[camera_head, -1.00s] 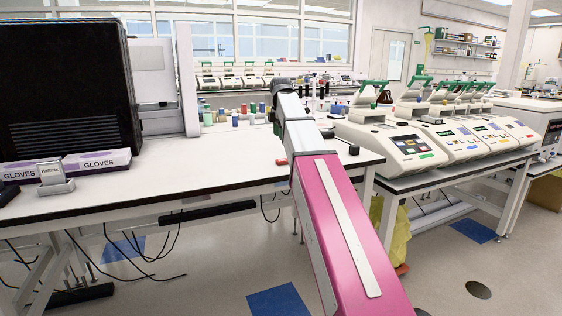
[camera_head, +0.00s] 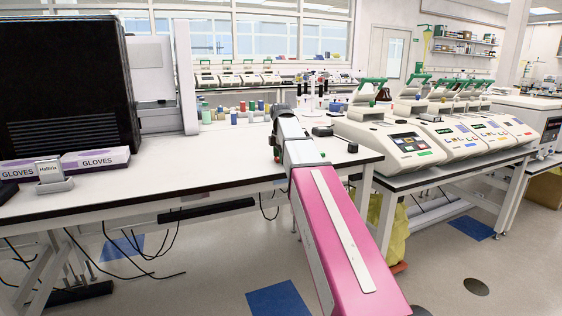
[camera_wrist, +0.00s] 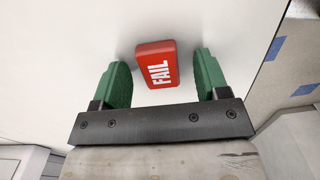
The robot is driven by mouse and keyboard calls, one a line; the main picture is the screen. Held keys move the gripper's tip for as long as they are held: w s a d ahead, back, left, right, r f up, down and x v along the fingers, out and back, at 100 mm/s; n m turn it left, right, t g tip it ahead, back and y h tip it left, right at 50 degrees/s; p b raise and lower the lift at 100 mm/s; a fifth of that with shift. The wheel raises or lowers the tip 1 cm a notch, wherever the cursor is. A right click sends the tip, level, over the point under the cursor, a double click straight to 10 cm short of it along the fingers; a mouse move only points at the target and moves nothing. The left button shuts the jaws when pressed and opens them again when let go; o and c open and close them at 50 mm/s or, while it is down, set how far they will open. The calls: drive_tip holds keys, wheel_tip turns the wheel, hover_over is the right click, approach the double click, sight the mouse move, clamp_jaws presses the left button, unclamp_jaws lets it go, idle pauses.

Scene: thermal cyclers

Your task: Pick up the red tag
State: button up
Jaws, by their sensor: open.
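The red tag (camera_wrist: 157,65), marked "FAIL" in white, lies on the white table top in the wrist view. My gripper (camera_wrist: 160,80) is open, with one green finger on each side of the tag. I cannot tell how far the fingertips are above the table. In the head view the tag is not clearly visible, and my arm covers that part of the bench, with my gripper (camera_head: 277,150) at its far end near the table.
The white bench (camera_head: 170,180) is clear to the left of my arm. Several small coloured containers (camera_head: 235,116) stand behind. A dark object (camera_head: 322,131) and a small black one (camera_head: 352,148) sit to the right. Thermal cyclers (camera_head: 405,145) fill the right-hand table. Glove boxes (camera_head: 95,159) stand at left.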

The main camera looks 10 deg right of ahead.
drive_tip(key=c, duration=1)
drive_tip(key=shift+r, duration=0.1)
